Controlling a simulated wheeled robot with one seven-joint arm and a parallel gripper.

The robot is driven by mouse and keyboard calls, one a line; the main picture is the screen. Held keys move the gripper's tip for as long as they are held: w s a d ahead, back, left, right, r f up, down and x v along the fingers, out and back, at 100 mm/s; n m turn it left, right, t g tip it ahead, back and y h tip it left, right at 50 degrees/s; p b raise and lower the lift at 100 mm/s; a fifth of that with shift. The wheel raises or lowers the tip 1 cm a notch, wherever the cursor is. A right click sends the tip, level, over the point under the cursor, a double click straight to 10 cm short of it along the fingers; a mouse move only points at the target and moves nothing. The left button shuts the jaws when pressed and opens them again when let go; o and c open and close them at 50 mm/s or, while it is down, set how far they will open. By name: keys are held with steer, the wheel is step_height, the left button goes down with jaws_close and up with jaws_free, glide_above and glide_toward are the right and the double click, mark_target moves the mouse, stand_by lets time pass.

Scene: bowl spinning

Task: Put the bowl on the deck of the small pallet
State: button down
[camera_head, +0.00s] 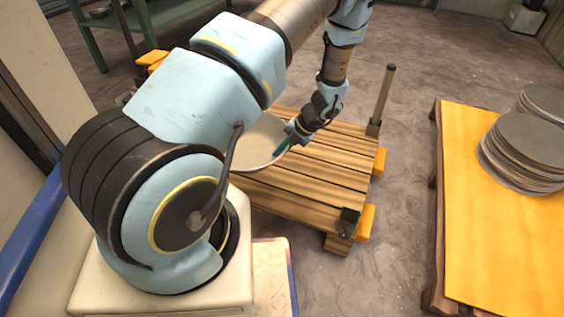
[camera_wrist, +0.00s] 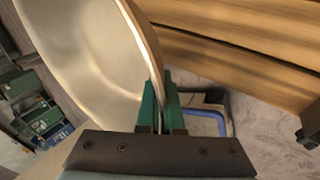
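A pale metal bowl (camera_head: 257,146) is partly hidden behind my arm in the head view. It fills the upper left of the wrist view (camera_wrist: 85,55). My gripper (camera_head: 284,147) is at the bowl's right rim; in the wrist view its green fingers (camera_wrist: 160,105) are shut on the rim, one on each side of the wall. The small wooden pallet (camera_head: 320,173) has a slatted deck, and the bowl appears over its left part. The slats also show in the wrist view (camera_wrist: 235,45). I cannot tell whether the bowl touches the deck.
An upright post (camera_head: 384,95) stands at the pallet's back right corner, and a black bracket (camera_head: 348,222) sits at its front right. A yellow-topped table (camera_head: 490,240) with stacked grey discs (camera_head: 530,150) stands at the right. Bare floor lies between. A green bench (camera_head: 150,18) is behind.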

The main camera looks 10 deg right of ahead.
steer(key=w+d+f+m+t+h+b, duration=0.1)
steer(key=w+d+f+m+t+b, duration=0.1)
steer(key=d+m, duration=0.3)
steer(key=w+d+f+m+t+h+b, duration=0.1)
steer(key=w+d+f+m+t+b, duration=0.15)
steer(key=d, duration=0.45)
steer(key=shift+m+g, duration=0.25)
steer(key=shift+m, duration=0.3)
steer(key=f+b, duration=0.1)
steer(key=f, duration=0.2)
steer(key=f+b, duration=0.2)
steer(key=f, duration=0.1)
steer(key=f+b, duration=0.1)
steer(key=f, duration=0.2)
steer(key=shift+s+d+f, duration=0.15)
steer(key=shift+d+f, duration=0.1)
steer(key=shift+f, duration=0.05)
steer(key=c, duration=1.1)
jaws_free()
steer(key=shift+o, duration=0.2)
